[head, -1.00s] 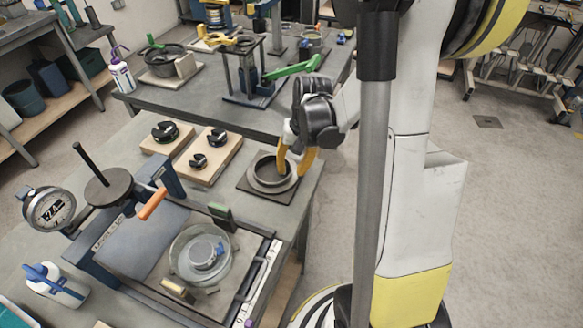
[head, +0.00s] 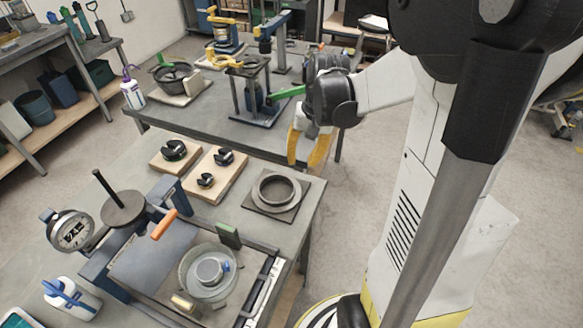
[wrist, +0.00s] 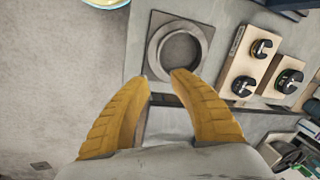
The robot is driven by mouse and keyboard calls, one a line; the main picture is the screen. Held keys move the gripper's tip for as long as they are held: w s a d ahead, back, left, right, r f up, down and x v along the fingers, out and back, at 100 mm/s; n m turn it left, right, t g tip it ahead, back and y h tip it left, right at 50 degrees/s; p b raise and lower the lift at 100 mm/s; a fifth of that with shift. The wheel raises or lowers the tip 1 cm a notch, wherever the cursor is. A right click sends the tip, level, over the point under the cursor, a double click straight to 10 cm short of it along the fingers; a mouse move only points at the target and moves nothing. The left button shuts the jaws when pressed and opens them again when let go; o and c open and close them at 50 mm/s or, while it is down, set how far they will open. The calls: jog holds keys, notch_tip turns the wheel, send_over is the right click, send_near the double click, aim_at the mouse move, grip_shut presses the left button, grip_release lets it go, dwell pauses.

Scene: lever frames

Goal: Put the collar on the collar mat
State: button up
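The collar (head: 275,207) is a grey ring lying flat on the square, dark collar mat (head: 290,217), near the right end of the front bench in the head view. The wrist view shows the collar (wrist: 156,48) whole on the mat (wrist: 158,17), with some mat bare at the corners. My gripper (head: 303,164) has yellow fingers spread apart with nothing between them. It is above and beyond the collar, clear of it in the head view. In the wrist view its fingertips (wrist: 164,79) show near the collar's edge.
Wooden boards with dark clamp-like parts (head: 206,180) lie left of the mat. A press with a dial gauge (head: 72,232) and a tray with a round glass dish (head: 184,268) stand nearer. A second bench (head: 205,128) with a green-handled stand (head: 252,95) is behind.

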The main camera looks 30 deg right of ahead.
jog(key=s+a+r+n+t, duration=0.3)
jog(key=s+a+r, duration=0.1)
jog(key=a, duration=0.4)
jog(key=s+a+r+n+t+h, duration=0.1)
jog(key=s+a+r+n+t, duration=0.2)
jog(key=a, duration=0.5)
notch_tip(320, 180, up, 3)
jog(key=shift+s+f+n+h, duration=0.2)
jog(key=shift+s+n+h, duration=0.1)
jog(key=shift+s, duration=0.4)
